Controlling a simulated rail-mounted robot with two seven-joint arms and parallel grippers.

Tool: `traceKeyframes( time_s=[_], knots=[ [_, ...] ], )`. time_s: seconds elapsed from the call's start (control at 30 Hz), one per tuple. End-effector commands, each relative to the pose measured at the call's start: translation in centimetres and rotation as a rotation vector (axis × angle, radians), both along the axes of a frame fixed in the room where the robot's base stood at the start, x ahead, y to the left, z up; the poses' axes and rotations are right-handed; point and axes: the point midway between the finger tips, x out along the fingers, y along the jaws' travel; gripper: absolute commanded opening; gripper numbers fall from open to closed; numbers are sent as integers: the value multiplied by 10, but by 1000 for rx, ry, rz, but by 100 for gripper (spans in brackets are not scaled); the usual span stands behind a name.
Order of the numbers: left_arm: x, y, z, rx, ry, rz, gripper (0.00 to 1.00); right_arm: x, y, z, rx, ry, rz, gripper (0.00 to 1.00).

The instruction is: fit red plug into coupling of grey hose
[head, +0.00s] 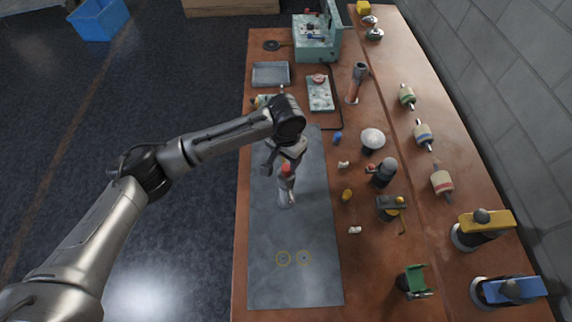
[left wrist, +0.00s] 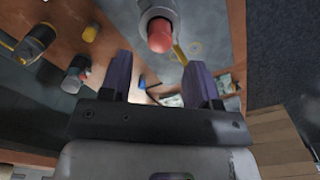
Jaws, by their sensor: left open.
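A red tip (head: 286,168), which looks like the red plug, tops a pale grey, roughly upright cylinder (head: 286,192) on the grey mat. In the left wrist view the red tip (left wrist: 160,36) sticks out of the end of a grey cylinder (left wrist: 158,10). My left gripper (head: 284,158) is open close around or above the red tip. In the left wrist view, the tip lies just beyond its two purple fingers (left wrist: 160,66), with nothing between them. I cannot tell which part is the grey hose's coupling. My right gripper is not in view.
The grey mat (head: 290,285) is clear at its near end, apart from two yellow rings. Small fittings, a white-domed piece (head: 372,139) and a dark piece (head: 382,175) stand to its right. A shallow tray (head: 271,75) and a green machine (head: 316,45) are at the back.

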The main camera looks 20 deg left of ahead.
Motion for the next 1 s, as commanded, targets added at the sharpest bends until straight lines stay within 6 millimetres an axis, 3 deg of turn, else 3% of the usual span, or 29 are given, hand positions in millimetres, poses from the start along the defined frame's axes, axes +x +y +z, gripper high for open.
traceKeyframes(
  time_s=[0.2, 0.4, 1.0],
  knots=[
    [0, 0, 35, -1, -2, -1, 56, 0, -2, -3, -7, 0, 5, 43],
    [0, 0, 52, -1, 0, 0, 56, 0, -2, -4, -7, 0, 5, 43],
    [0, 0, 56, -1, 1, 0, 56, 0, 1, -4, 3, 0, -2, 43]
  ],
)
